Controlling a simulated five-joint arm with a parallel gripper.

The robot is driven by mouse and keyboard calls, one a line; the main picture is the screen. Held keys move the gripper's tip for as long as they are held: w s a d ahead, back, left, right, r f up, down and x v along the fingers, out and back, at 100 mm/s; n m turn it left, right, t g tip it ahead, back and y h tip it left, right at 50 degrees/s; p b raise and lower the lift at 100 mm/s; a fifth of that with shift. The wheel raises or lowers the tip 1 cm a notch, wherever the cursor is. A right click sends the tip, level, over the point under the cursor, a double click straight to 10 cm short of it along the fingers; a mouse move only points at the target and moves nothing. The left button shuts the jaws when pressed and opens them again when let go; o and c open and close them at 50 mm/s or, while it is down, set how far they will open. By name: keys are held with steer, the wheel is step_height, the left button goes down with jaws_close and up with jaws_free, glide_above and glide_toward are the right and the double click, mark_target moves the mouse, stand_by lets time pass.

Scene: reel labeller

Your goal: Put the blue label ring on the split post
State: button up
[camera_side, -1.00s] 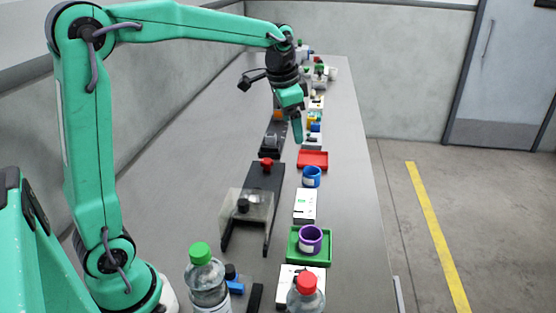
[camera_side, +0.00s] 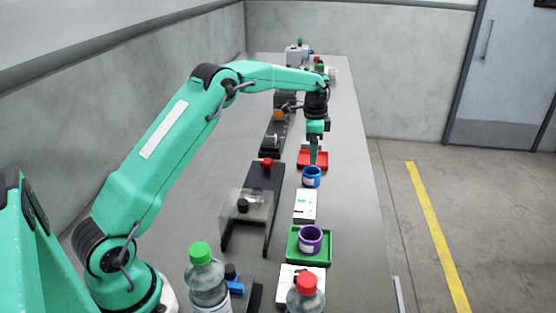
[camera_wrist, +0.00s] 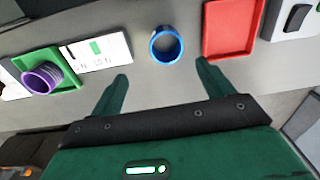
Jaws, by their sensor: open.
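The blue label ring (camera_side: 311,178) stands on the bench between the red tray and a white box with a green mark. In the wrist view the blue ring (camera_wrist: 166,61) lies just beyond the gap between my fingertips, with bare bench around it. My gripper (camera_side: 313,163) points down just above and behind the ring in the side view. In the wrist view my gripper (camera_wrist: 162,70) is open, with nothing between its fingers. A small grey cylinder (camera_side: 270,140) stands on a dark fixture to the left; I cannot tell whether it is the split post.
The red tray (camera_side: 320,164) is empty. A purple ring (camera_side: 311,238) sits in a green tray (camera_side: 293,257). A dark fixture with a red knob (camera_side: 266,162) and a clear guard (camera_side: 232,236) stands left. Bottles (camera_side: 205,279) stand in front. The bench's left side is clear.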

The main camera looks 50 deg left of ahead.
mark_target(312, 173)
steer(key=shift+w+a+f+m, duration=0.1)
steer(key=shift+w+a+f, duration=0.1)
steer(key=shift+f, duration=0.3)
steer(key=shift+w+a+f+m, duration=0.1)
steer(key=shift+w+a+f, duration=0.05)
steer(key=shift+f, duration=0.4)
steer(key=shift+w+a+f+m, duration=0.1)
steer(key=shift+w+a+f, duration=0.1)
steer(key=shift+f, duration=0.3)
steer(key=shift+f, duration=0.1)
steer(key=shift+f, duration=1.2)
steer(key=shift+f, duration=0.1)
steer(key=shift+s+f, duration=0.1)
steer(key=shift+f, duration=2.4)
steer(key=shift+c, duration=0.2)
steer(key=c, duration=1.1)
steer(key=shift+r, duration=0.15)
